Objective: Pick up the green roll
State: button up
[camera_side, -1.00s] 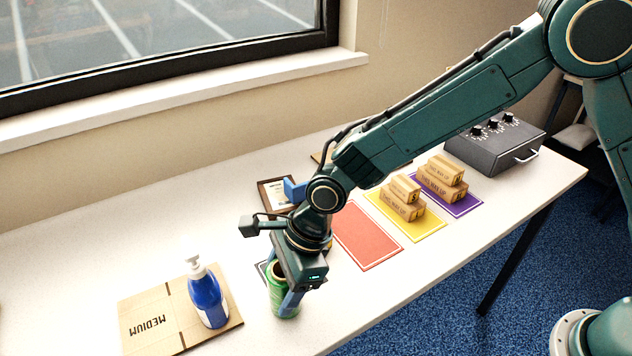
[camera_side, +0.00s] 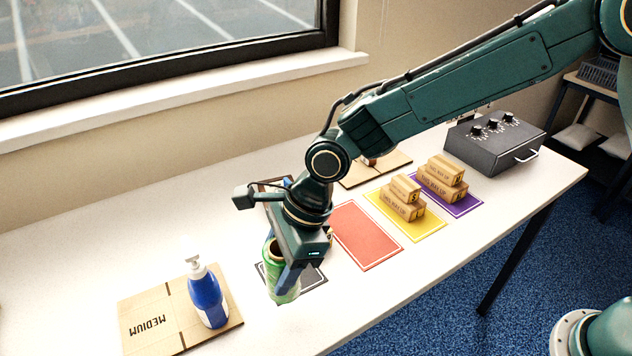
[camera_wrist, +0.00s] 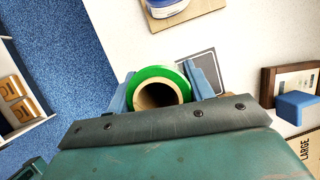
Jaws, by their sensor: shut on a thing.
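The green roll (camera_side: 283,284) is upright in my gripper, with its brown hollow core facing up. In the wrist view the green roll (camera_wrist: 159,76) sits between the two blue fingers of my gripper (camera_wrist: 160,88). My gripper (camera_side: 287,278) is shut on it, one finger on each side. The roll is over or near the left edge of a dark grey mat (camera_side: 312,277). I cannot tell for sure how far its bottom is above the table. My gripper hides part of the roll in the side view.
A blue pump bottle (camera_side: 207,297) stands on a flat carton marked MEDIUM (camera_side: 150,325) to the left. Red (camera_side: 365,236) and yellow (camera_side: 428,229) mats lie to the right; small cartons (camera_side: 403,200) stack on the yellow one. A dark control box (camera_side: 495,142) stands at the far right.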

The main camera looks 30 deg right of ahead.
notch_tip(320, 180, up, 15)
dwell(0.3)
jog(key=shift+d, duration=0.1)
dwell(0.5)
